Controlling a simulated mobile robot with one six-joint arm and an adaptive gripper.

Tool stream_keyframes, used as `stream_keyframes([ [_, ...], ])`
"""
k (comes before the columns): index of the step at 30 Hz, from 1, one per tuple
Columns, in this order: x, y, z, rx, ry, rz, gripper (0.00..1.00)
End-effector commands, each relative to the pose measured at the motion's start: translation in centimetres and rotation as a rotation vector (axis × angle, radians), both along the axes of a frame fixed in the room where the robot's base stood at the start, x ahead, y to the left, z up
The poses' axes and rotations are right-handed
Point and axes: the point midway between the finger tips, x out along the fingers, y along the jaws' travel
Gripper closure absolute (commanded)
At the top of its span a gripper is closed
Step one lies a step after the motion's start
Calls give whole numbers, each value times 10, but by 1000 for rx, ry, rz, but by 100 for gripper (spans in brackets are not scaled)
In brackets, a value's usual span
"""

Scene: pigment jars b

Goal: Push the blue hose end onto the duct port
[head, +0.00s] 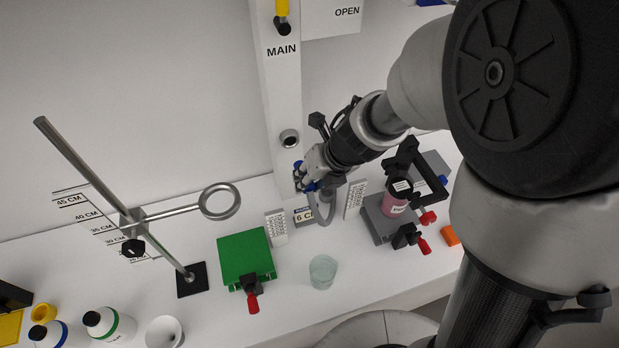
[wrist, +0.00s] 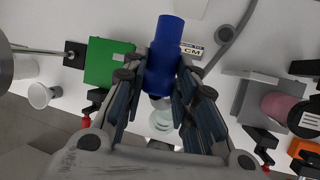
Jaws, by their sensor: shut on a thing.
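The blue hose end (wrist: 166,50) is a blue cylinder gripped between my gripper's (wrist: 160,95) fingers in the wrist view. In the head view my gripper (head: 314,182) is low in front of the white post, and only small bits of blue show at it. A grey hose (head: 323,216) curves down beside my gripper; its join to the blue end is hidden. A round metal fitting with a dark hole (head: 289,138), which looks like a port, is on the post above and left of my gripper. I cannot tell whether the blue end touches any port.
A "6 CM" label block (head: 304,215) and white blocks stand near my gripper. A glass beaker (head: 322,272) stands in front, a green box (head: 245,260) to the left. A ring stand (head: 190,278) is farther left. A grey clamp fixture (head: 385,222) with a pink jar stands right.

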Motion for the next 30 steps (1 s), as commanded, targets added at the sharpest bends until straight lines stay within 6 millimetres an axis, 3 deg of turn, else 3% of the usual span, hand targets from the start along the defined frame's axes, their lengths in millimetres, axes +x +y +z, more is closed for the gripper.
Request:
stream_keyframes([
  [17, 2, 0, 3, 1, -4, -3, 97],
  [30, 41, 11, 4, 0, -5, -2, 97],
])
